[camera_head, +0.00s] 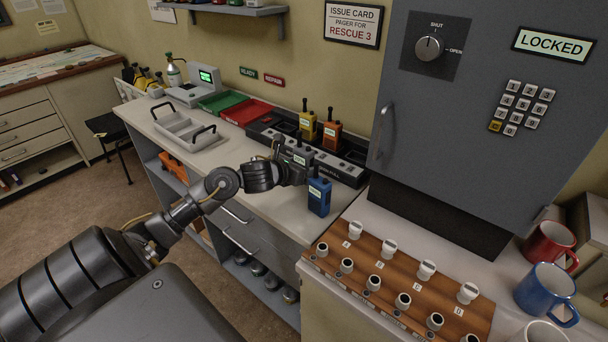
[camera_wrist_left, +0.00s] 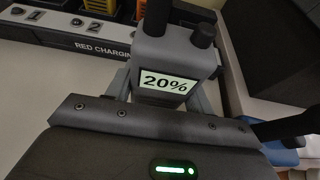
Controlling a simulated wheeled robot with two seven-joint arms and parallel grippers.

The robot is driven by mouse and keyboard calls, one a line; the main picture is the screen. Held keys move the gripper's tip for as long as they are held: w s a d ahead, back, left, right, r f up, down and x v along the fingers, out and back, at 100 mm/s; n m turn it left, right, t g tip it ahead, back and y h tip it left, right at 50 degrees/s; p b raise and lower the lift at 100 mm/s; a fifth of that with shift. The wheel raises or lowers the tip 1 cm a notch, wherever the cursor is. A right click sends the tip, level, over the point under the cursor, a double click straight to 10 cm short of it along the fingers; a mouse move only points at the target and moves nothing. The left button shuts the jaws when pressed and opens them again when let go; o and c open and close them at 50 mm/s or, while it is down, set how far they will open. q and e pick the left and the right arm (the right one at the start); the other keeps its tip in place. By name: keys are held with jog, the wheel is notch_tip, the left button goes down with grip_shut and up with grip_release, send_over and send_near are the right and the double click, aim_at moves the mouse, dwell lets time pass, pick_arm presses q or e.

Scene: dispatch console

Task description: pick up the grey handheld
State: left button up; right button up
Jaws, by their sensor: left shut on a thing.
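The grey handheld (camera_head: 299,156) is upright in front of the charging rack, with its aerial and knob on top. In the left wrist view the grey handheld (camera_wrist_left: 178,52) sits between my fingers, and its label reads 20%. My left gripper (camera_head: 291,171) is shut on it. The wrist and fingers hide its lower part, so I cannot tell whether its base touches the counter. My right gripper is in neither view.
A blue handheld (camera_head: 319,196) stands close to the right of my left gripper. Yellow (camera_head: 307,124) and orange (camera_head: 331,132) handhelds stand in the charging rack (camera_head: 343,170) behind. A grey cabinet (camera_head: 460,110) rises at right. A white tray (camera_head: 177,126) lies left.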

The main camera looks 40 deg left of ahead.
pick_arm(q)
jog(key=s+r, duration=0.1)
jog(key=r, duration=0.1)
jog(key=s+r, duration=0.3)
jog(key=shift+s+d+r+p, duration=0.2)
jog(key=shift+s+r+p, duration=0.1)
jog(key=shift+r, duration=0.1)
send_near(301, 156)
jog(key=v, duration=0.3)
jog(key=shift+s+d+r, duration=0.1)
jog(key=shift+d+r, duration=0.2)
jog(key=shift+d, duration=0.15)
